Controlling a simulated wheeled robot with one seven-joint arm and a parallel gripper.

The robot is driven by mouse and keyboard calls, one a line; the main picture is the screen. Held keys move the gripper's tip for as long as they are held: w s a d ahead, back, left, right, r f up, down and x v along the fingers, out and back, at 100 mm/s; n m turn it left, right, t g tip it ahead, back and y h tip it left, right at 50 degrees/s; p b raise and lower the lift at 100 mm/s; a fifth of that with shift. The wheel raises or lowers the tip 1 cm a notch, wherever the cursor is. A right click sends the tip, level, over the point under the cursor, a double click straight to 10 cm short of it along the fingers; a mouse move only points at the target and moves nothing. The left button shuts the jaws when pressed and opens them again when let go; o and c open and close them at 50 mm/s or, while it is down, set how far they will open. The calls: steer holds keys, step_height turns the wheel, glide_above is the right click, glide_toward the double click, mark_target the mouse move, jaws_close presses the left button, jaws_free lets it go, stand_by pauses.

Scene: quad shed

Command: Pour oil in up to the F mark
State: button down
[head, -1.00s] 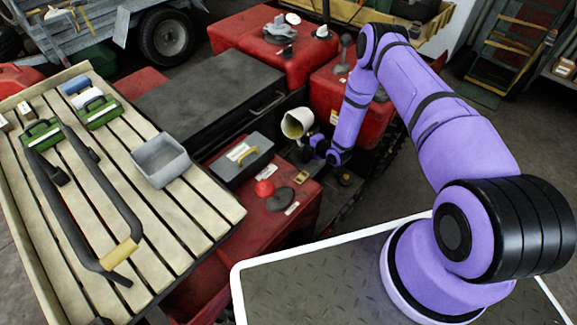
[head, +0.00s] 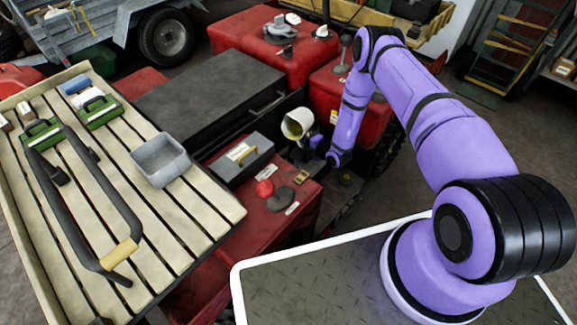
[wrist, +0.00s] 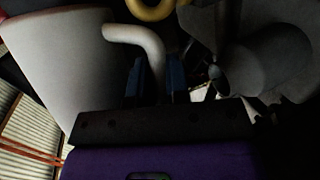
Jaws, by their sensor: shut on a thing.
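A cream jug (head: 303,116) is tilted in the head view, its open mouth towards the lower left and its inside yellowish. In the wrist view its pale body (wrist: 60,60) fills the left side. My gripper (wrist: 155,82) is shut on the jug's curved handle (wrist: 140,36); in the head view my gripper (head: 312,153) is small and dark beside the jug. The jug is over the red machine's engine area, where dark parts hide what lies below its mouth. I cannot make out an oil stream, an oil level or an F mark.
A dark grey funnel-like part (wrist: 260,62) and a yellow ring (wrist: 152,9) are close to the handle in the wrist view. A grey box (head: 242,160), a red cap (head: 264,188) and a dark disc (head: 280,199) are nearby. The slatted table (head: 190,215) stands left.

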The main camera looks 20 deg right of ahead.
steer(key=shift+w+f, duration=0.1)
steer(key=shift+f, duration=0.05)
stand_by(0.6)
steer(key=shift+d+n+t, duration=0.1)
steer(key=shift+n+t, duration=0.2)
stand_by(0.4)
steer(key=shift+d+r+m, duration=0.1)
steer(key=shift+r+m, duration=0.25)
steer(key=shift+m, duration=0.05)
steer(key=shift+s+a+r+m+g, duration=0.2)
steer(key=shift+r+m+g, duration=0.2)
steer(key=shift+g, duration=0.2)
steer(key=shift+s+a+m+g+y, duration=0.15)
steer(key=shift+a+m+g+y, duration=0.05)
steer(key=shift+m+g+y, duration=0.1)
